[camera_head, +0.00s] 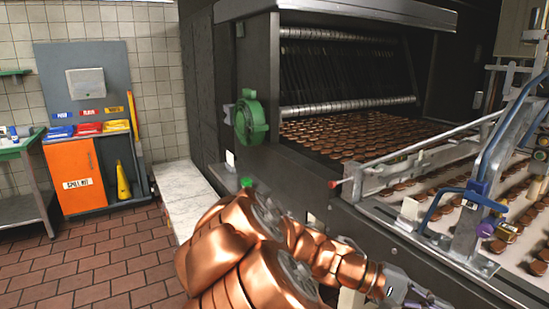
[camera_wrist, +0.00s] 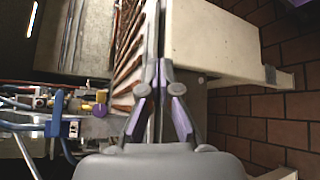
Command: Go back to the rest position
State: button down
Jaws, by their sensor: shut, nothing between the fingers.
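My gripper (camera_wrist: 161,66) is shut and empty in the wrist view, its two grey and purple fingers together at the tips. In the head view my copper-coloured arm reaches from the bottom middle toward the lower right, and my gripper (camera_head: 428,302) is at the bottom edge in front of the conveyor, partly cut off. In the wrist view the fingers lie over the side of the machine frame, and I cannot tell how close they are to it.
A conveyor line with brown round biscuits (camera_head: 355,137) runs from the dark oven to the right. A green handwheel (camera_head: 250,117) sits on the oven side. An orange spill-kit cabinet (camera_head: 75,177) stands at the left wall. The tiled floor (camera_head: 100,262) at left is clear.

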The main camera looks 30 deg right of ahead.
jog(key=w+a+n+t+y+p, duration=0.1)
jog(key=a+n+t+y+p, duration=0.1)
jog(key=a, duration=0.8)
jog(key=w+a+n+t+y+p, duration=0.2)
jog(key=a+t+y, duration=0.2)
jog(key=a, duration=0.6)
jog(key=w+a+f+n+t+y+p, duration=0.1)
jog(key=a+t, duration=0.3)
jog(key=a, duration=0.6)
jog(key=shift+w+a+n+t+y+p, duration=0.35)
jog(key=shift+w+n+y+p, duration=0.3)
jog(key=shift+y, duration=0.25)
